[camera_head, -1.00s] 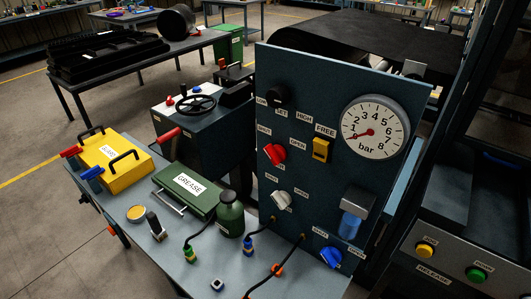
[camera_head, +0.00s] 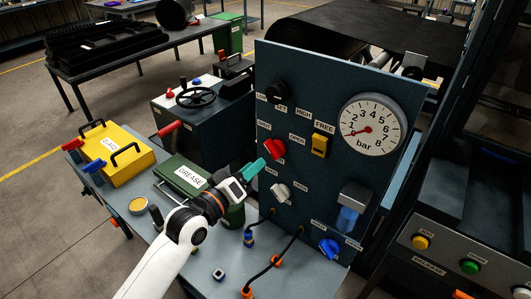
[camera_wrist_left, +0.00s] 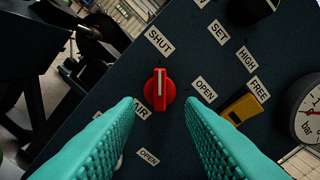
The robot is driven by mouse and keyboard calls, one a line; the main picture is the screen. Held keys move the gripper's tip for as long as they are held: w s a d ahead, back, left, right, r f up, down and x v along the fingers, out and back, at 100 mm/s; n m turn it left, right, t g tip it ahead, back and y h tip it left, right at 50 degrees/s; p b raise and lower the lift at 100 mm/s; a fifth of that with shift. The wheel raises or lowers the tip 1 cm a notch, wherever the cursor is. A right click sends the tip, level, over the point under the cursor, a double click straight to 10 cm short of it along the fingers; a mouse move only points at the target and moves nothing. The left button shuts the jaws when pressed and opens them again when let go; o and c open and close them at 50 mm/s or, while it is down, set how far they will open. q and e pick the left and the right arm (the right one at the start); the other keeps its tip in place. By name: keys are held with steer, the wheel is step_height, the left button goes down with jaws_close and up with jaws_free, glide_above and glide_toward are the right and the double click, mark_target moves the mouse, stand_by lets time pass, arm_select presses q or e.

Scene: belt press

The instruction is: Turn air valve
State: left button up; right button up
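The red valve knob (camera_head: 272,149) is on the dark upright panel, left of the yellow switch. In the left wrist view the red knob (camera_wrist_left: 159,90) has a white pointer line that stands upright in the picture. My left gripper (camera_head: 254,170) is open just left of and below the knob in the head view. Its teal fingers (camera_wrist_left: 160,108) appear on either side of the knob's lower part. Contact cannot be told. My right gripper is not in view.
A yellow switch (camera_head: 320,146), black knob (camera_head: 276,93), grey knob (camera_head: 280,192) and blue valve (camera_head: 329,248) share the panel. The grease box (camera_head: 184,177) and a green bottle (camera_head: 233,214) are close to my left arm.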

mark_target(270, 152)
arm_select(q)
steer(key=x, duration=0.6)
steer(key=shift+p, duration=0.35)
steer(key=shift+s, duration=0.1)
steer(key=shift+c, duration=0.4)
jaws_close()
